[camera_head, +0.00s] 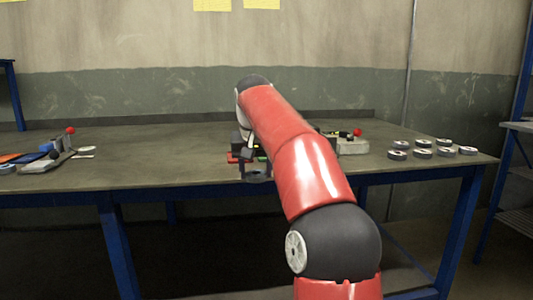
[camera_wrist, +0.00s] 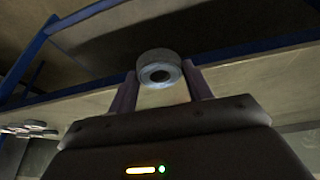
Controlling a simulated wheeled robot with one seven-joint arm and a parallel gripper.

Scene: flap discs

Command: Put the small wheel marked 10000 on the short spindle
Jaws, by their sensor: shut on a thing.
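In the wrist view, my gripper (camera_wrist: 160,76) is shut on a small grey wheel (camera_wrist: 158,62) with a dark centre hole. The wheel sits between the two fingertips, its hole facing the camera. No marking can be read on it. In the head view, my red arm reaches over the bench. A dark part below its far end may be my gripper, but the held wheel cannot be made out there. The short spindle cannot be picked out in either view.
Several grey wheels (camera_head: 423,153) lie on the bench (camera_head: 130,175) at right. They also show at left in the wrist view (camera_wrist: 30,129). A red-knobbed fixture (camera_head: 353,145) stands left of them, another (camera_head: 58,154) at far left. My arm partly hides the bench's middle.

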